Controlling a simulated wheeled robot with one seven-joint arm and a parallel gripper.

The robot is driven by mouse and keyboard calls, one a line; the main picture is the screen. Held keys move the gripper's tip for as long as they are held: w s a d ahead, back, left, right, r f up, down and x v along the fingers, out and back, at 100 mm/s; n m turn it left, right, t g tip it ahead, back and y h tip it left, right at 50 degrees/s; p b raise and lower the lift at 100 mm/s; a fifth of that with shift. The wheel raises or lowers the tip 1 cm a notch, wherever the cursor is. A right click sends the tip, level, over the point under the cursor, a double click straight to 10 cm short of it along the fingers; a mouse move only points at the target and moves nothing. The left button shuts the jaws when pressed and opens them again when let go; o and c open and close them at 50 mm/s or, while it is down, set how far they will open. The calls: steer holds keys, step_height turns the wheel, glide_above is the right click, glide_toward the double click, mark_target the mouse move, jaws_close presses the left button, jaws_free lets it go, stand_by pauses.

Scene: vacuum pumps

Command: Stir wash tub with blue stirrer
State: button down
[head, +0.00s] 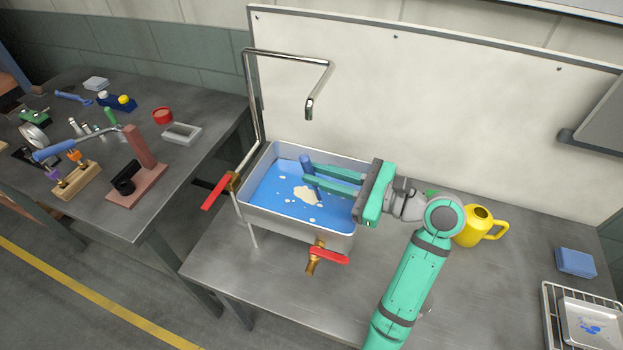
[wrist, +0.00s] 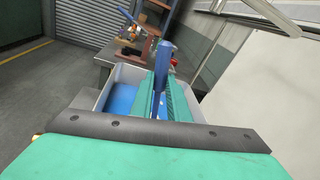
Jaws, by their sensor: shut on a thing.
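The wash tub (head: 262,226) is a grey rectangular basin on the right-hand bench, filled with blue liquid with a pale foam patch. It also shows in the wrist view (wrist: 124,73). My gripper (head: 308,176) reaches over the tub from the right, with long green fingers. It is shut on the blue stirrer (head: 306,161), whose handle rises between the fingertips. The stirrer is nearly upright and its lower end goes down to the liquid near the foam; the tip is hidden. In the wrist view the blue stirrer (wrist: 161,62) stands between the fingers.
A bent metal faucet (head: 310,104) hangs above the tub. Red-handled valves sit at its left (head: 215,193) and front (head: 328,255). A yellow watering can (head: 471,228), blue sponge (head: 575,262) and rack with tray (head: 590,318) stand right. The left bench holds tools.

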steer(key=shift+w+a, duration=0.2)
steer(key=shift+w, duration=0.4)
steer(key=shift+w+a, duration=0.15)
steer(key=shift+w, duration=0.4)
steer(key=shift+s+a, duration=0.85)
steer(key=shift+a, duration=0.2)
